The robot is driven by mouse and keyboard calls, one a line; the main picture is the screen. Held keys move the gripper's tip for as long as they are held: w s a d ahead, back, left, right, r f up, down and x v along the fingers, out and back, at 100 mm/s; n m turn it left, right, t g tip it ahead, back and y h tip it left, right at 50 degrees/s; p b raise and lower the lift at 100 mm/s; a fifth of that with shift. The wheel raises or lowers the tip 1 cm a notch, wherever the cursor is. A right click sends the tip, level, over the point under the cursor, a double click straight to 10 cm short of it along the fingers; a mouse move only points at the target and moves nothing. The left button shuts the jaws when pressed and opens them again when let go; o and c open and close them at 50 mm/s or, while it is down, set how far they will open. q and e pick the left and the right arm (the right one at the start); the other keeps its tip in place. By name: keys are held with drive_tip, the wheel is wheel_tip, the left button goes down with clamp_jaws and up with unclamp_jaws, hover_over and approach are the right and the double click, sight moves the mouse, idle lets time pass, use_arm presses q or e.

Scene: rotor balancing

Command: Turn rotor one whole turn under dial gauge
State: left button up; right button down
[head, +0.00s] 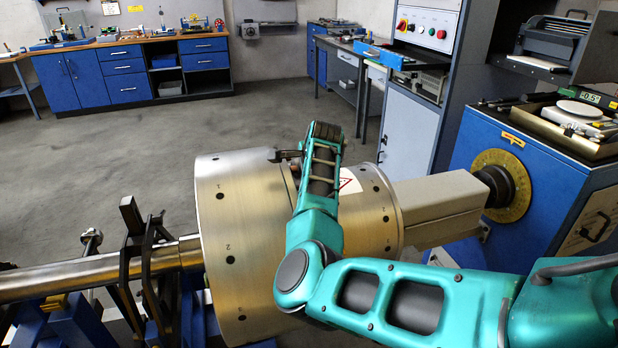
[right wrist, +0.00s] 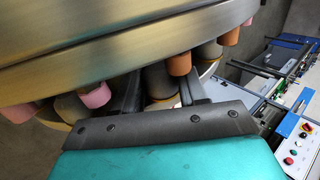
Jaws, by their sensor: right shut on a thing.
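The rotor (head: 240,240) is a large brushed-metal drum with small dark holes, lying level on a shaft (head: 90,275) in the middle of the head view. Its right-hand drum section (head: 372,210) carries a white and red label. My right arm reaches across the rotor from the right. My right gripper (right wrist: 160,92) is at the gap between the drum sections. In the right wrist view its dark fingers are shut on a grey-brown peg (right wrist: 160,76) under the rotor's rim (right wrist: 130,50). My left gripper is out of view. I cannot make out a dial gauge.
A black bearing stand (head: 140,255) holds the shaft at left. At right, a grey drive coupling (head: 440,205) runs to a yellow graduated ring (head: 488,215) on a blue cabinet (head: 560,195). More pink and orange pegs (right wrist: 96,96) flank the gripped one. The floor behind is clear.

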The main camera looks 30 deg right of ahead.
sight(297, 161)
drive_tip(key=w, duration=0.2)
drive_tip(key=w+d+b, duration=0.1)
drive_tip(key=w, duration=0.3)
drive_tip(key=shift+w+d+b, duration=0.1)
drive_tip(key=shift+d+b, duration=0.25)
drive_tip(key=shift+w+d+f+b, duration=0.1)
drive_tip(key=shift+w+d+b, duration=0.05)
drive_tip(key=shift+w+b, duration=0.9)
drive_tip(key=shift+d+b, duration=0.1)
drive_tip(key=shift+b, duration=0.35)
drive_tip(key=shift+w, duration=0.2)
drive_tip(key=shift+w+d+f, duration=0.1)
drive_tip(key=shift+w, duration=0.1)
